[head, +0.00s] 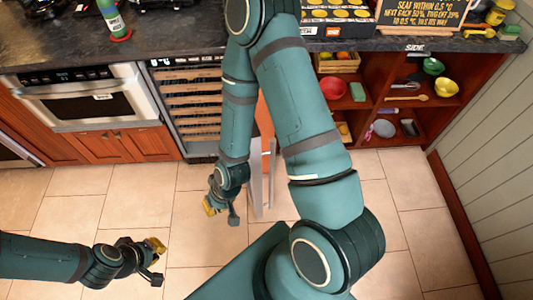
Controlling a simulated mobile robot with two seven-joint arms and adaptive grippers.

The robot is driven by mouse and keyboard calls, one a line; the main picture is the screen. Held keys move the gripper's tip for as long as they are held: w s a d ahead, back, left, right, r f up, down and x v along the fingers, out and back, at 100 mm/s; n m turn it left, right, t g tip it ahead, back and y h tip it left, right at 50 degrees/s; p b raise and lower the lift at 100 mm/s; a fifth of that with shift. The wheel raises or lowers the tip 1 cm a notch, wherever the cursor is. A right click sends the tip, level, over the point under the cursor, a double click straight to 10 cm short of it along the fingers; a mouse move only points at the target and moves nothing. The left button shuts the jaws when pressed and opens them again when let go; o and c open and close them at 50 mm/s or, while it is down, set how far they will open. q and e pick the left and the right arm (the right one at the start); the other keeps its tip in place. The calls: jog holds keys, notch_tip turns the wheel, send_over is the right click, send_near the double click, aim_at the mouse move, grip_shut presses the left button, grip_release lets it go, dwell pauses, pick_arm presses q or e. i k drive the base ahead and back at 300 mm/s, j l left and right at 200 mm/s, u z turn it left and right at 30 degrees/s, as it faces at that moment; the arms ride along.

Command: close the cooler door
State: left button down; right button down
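The cooler (190,95), with several wooden racks showing, stands under the counter left of centre in the head view. Its door (256,187) stands open, seen nearly edge-on and reaching out over the floor, with a pale bar handle (272,160) on its right side. My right arm hides much of the door and the cooler's right side. My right gripper (223,211) looks open and empty, just left of the door's outer end; I cannot tell if it touches. My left gripper (156,262) is open and empty over the floor at lower left.
A steel oven (95,100) is left of the cooler. Open red-brown shelves (385,100) with bowls and utensils are on the right. The dark counter (180,38) carries a bottle (112,20), a box and a sign. The tiled floor (70,210) in front is clear.

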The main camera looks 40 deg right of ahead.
aim_at(255, 185)
jog(key=l+z, duration=0.2)
jog(key=l, duration=1.4)
jog(key=j+u, duration=0.1)
jog(key=j, duration=0.25)
